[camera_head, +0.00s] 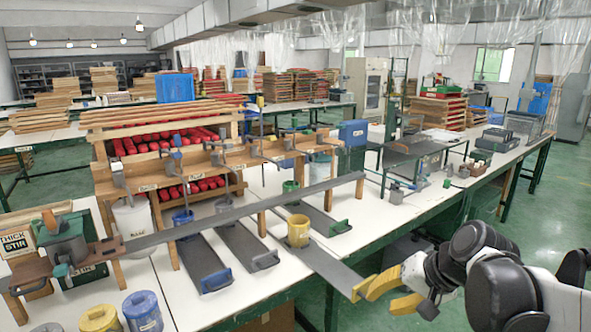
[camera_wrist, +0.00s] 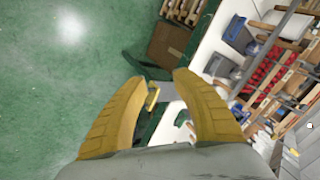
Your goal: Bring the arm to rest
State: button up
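My gripper (camera_head: 381,301) has yellow fingers and is at the front edge of the long white table, right of centre in the head view. In the wrist view my gripper (camera_wrist: 157,78) shows its fingers spread apart with nothing clasped between them. A grey tray slide (camera_head: 325,266) with a yellow handle (camera_head: 361,289) juts toward the table's front edge. The handle is close beside my fingers; whether they touch is unclear. In the wrist view the yellow handle (camera_wrist: 153,98) shows beyond the fingers, in the gap between them. My arm (camera_head: 470,262) reaches in from the lower right.
A yellow pot (camera_head: 298,231) stands on the grey slide. Slides with a blue handle (camera_head: 217,281), a grey handle (camera_head: 265,261) and a green handle (camera_head: 340,228) lie to the left and behind. Green floor (camera_head: 560,215) is open at the right.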

jog(key=s+n+t+h, duration=0.1)
jog(key=s+n+h, duration=0.3)
jog(key=s, duration=1)
jog(key=shift+s+t, duration=0.35)
jog(key=shift+t, duration=0.05)
